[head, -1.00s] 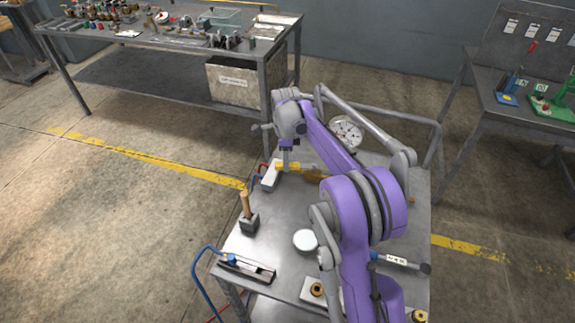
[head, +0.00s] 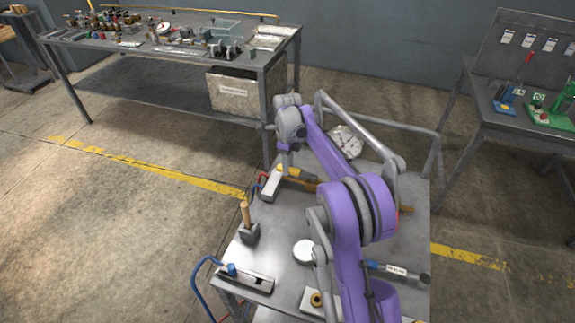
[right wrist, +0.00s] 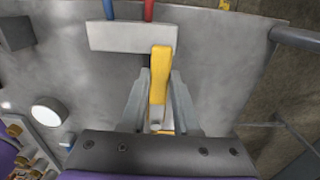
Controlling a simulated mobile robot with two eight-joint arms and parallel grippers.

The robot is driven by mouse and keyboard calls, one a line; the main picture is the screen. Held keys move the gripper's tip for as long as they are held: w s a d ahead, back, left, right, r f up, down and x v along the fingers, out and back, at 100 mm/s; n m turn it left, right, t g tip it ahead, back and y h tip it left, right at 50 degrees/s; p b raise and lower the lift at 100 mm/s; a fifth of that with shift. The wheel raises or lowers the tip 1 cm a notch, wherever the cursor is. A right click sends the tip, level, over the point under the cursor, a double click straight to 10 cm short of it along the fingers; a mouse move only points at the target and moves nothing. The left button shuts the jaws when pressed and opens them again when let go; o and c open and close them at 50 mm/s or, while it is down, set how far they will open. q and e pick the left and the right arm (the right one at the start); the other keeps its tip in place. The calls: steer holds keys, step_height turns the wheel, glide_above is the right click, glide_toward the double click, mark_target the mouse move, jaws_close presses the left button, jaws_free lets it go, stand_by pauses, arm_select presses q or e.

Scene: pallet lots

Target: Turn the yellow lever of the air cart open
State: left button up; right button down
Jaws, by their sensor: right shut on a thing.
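The yellow lever (right wrist: 159,75) is on a pale block (right wrist: 130,38) with a blue and a red hose at its back edge. In the right wrist view the lever runs from the block's right end down between my fingers. My right gripper (right wrist: 158,108) is shut on the lever, one finger on each side. In the head view the lever (head: 292,171) shows partly beside my right gripper (head: 285,172), next to the pale block (head: 270,187) on the metal cart top (head: 275,220). My arm hides part of the cart. My left gripper is not in view.
A grey rail (head: 385,119) edges the far side. A workbench (head: 150,65) stands behind.

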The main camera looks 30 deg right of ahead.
steer(key=c, duration=0.6)
jaws_free()
steer(key=shift+d, duration=0.1)
steer(key=shift+c, duration=0.2)
steer(key=shift+r, duration=0.1)
step_height(320, 180, up, 11)
steer(key=shift+p, duration=0.4)
